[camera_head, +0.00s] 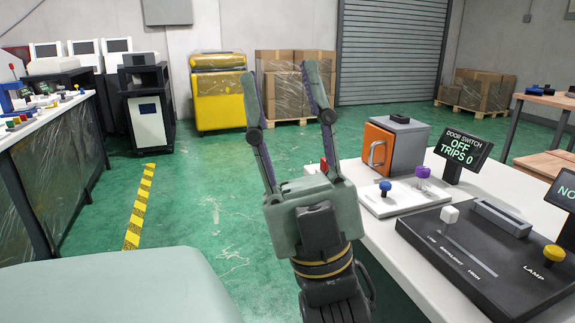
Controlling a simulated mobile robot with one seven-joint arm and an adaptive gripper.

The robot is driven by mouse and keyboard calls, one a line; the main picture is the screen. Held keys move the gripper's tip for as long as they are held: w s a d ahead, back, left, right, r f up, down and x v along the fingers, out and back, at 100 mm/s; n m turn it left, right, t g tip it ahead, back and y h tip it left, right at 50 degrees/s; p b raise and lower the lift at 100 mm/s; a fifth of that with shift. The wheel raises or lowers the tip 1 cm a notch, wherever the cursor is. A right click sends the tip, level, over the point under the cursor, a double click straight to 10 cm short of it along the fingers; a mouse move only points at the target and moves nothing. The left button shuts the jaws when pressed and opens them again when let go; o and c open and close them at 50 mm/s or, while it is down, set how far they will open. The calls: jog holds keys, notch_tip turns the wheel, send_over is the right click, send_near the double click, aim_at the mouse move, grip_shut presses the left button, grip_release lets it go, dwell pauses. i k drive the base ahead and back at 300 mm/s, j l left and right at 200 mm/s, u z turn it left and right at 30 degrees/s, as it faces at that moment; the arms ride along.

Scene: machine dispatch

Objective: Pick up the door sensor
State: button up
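My gripper (283,80) is open in the middle of the view, its two long fingers pointing up and away, with nothing between them. It is left of the white table (382,237). On that table stands a small grey cabinet with an orange door (378,148) and a metal handle. A small dark block (400,118) lies on top of the cabinet; it may be the door sensor, but I cannot tell for sure. A display (463,150) beside it reads "DOOR SWITCH OFF TRIPS 0".
A white panel (408,202) with blue and purple knobs sits before the cabinet. A black lamp control box (485,262) is at the near right. A long bench (50,128) stands left. Green floor (205,205) is open between them.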

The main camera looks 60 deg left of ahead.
aim_at(323, 167)
jog(key=u, duration=1.5)
jog(key=i+j+z, duration=0.15)
jog(key=j+z, duration=0.2)
jog(key=j, duration=0.4)
jog(key=i+j+z, duration=0.1)
jog(key=j+z, duration=0.2)
jog(key=j, duration=0.45)
